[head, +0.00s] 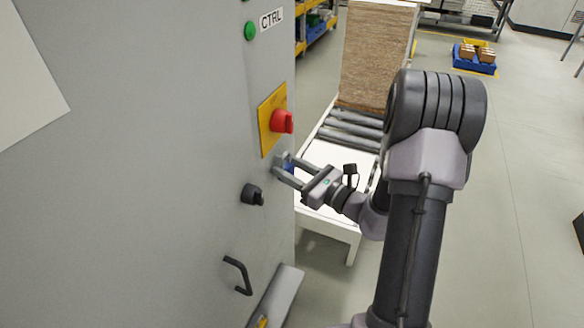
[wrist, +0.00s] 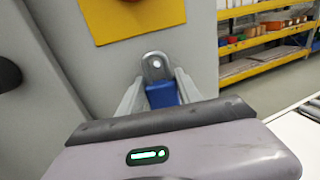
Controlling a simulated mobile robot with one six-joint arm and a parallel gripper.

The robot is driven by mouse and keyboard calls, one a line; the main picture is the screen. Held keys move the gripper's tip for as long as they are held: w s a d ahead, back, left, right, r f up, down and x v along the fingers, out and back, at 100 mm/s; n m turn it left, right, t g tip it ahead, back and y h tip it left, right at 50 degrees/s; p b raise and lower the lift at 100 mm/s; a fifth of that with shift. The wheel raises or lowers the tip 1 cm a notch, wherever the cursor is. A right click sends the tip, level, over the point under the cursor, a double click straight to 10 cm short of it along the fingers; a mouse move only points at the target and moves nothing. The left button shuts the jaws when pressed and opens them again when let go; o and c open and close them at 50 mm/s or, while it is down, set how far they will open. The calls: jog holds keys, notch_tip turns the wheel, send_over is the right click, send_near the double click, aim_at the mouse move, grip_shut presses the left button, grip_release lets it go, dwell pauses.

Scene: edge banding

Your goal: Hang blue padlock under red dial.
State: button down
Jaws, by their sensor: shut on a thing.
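The red dial (head: 282,121) sits on a yellow plate (head: 266,138) on the grey cabinet. The plate's lower part also shows at the top of the wrist view (wrist: 140,18). My gripper (head: 284,165) is at the cabinet face just below the plate, shut on the blue padlock (wrist: 162,95). The padlock's blue body shows between the two fingers, and a little of it shows in the head view (head: 289,168). A rounded grey metal piece with a hole (wrist: 155,66) stands right above the blue body. I cannot tell whether the shackle passes through a lug there.
A black knob (head: 252,195) and a black handle (head: 238,275) stick out of the cabinet below my gripper. A green button (head: 250,31) is above the dial. A roller conveyor (head: 345,135) with a brown stack (head: 375,55) stands behind.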

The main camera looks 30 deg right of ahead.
jog(key=shift+a+f, duration=0.25)
jog(key=shift+f, duration=0.05)
jog(key=c, duration=0.7)
grip_release()
jog(key=shift+c, duration=0.2)
jog(key=shift+s+r, duration=0.1)
